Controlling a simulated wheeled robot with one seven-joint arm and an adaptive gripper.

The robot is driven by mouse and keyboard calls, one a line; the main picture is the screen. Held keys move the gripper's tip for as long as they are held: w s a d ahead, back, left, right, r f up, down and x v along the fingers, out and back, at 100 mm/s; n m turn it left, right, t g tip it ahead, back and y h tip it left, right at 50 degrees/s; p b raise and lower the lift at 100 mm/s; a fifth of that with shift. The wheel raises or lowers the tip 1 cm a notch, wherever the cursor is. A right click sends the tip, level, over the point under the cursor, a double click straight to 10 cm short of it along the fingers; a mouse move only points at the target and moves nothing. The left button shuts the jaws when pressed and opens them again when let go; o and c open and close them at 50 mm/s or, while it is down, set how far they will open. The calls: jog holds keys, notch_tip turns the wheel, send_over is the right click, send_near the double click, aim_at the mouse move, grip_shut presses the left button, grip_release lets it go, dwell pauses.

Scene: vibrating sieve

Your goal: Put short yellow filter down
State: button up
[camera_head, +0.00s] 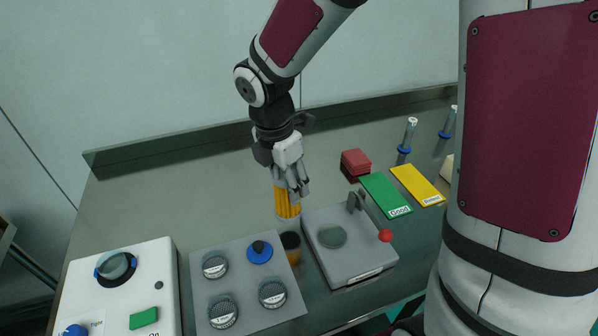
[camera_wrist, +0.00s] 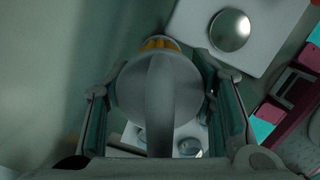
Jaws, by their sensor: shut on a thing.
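The short yellow filter (camera_head: 286,203) is an upright, ribbed yellow cylinder with a pale lower rim. My gripper (camera_head: 290,187) is shut around its upper part. In the wrist view, a grey rounded top with a raised bar across it (camera_wrist: 160,95) sits between the fingers of my gripper (camera_wrist: 165,115), with a little yellow (camera_wrist: 160,43) showing past its edge. I cannot tell whether the filter's bottom touches the table or hangs just above it. The fingers hide part of the filter.
A grey device with a round plate and red knob (camera_head: 350,262) is close on the right. A dark cup (camera_head: 291,246) stands in front, beside a grey panel of round sieves (camera_head: 207,300). Green (camera_head: 385,193) and yellow (camera_head: 417,184) cards lie right.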

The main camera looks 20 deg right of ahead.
jog(key=w+d+f, duration=0.2)
jog(key=w, duration=0.5)
jog(key=w+d+f, duration=0.2)
jog(key=w+f, duration=0.1)
jog(key=w, duration=0.4)
jog(key=shift+w+d, duration=0.2)
jog(key=shift+w, duration=0.15)
jog(key=shift+f, duration=0.15)
jog(key=o, duration=1.3)
